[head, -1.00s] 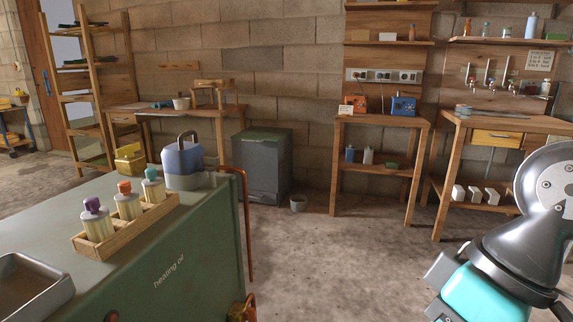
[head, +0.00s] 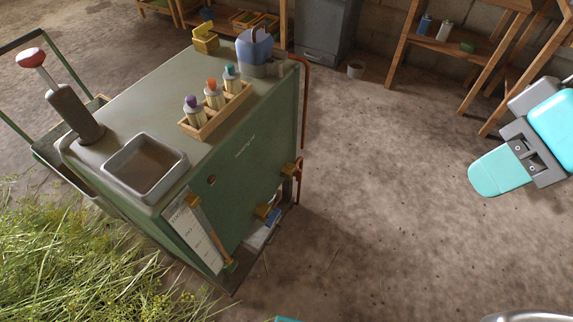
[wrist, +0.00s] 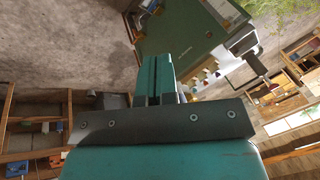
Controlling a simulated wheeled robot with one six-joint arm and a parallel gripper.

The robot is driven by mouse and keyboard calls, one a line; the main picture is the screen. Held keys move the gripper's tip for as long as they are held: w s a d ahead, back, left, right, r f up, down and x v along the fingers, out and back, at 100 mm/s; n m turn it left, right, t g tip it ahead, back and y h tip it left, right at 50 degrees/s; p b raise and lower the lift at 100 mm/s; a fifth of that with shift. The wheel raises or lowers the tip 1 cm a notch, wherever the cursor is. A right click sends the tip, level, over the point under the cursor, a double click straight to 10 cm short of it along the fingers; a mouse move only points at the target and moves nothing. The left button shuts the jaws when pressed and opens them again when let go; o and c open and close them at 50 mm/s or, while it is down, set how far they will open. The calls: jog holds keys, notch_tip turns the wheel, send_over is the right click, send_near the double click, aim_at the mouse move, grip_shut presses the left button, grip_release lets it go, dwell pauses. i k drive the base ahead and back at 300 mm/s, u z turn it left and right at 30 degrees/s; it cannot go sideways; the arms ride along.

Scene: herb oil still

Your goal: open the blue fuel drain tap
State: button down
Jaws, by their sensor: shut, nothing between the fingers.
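The green tank (head: 225,150) stands left of centre in the head view. Low on its side is a brass tap with a small blue handle (head: 273,217), which I take for the blue fuel drain tap. Its exact handle angle is too small to tell. My gripper (head: 484,180) is at the right of the head view, well apart from the tap, over bare floor. Its teal fingers (wrist: 155,76) are together and empty in the wrist view. The tank also shows in the wrist view (wrist: 178,32), but I cannot make out the tap there.
A second brass fitting and a red-brown pipe (head: 305,110) run by the tank's right corner. A white gauge strip (head: 195,235) is on its side. A bottle rack (head: 218,118) and grey tray (head: 145,165) sit on top. Open floor (head: 370,200) lies between tank and gripper.

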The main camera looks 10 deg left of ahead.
aim_at(271, 217)
jog(key=z, duration=1.1)
jog(key=k, duration=0.55)
jog(key=u, duration=0.7)
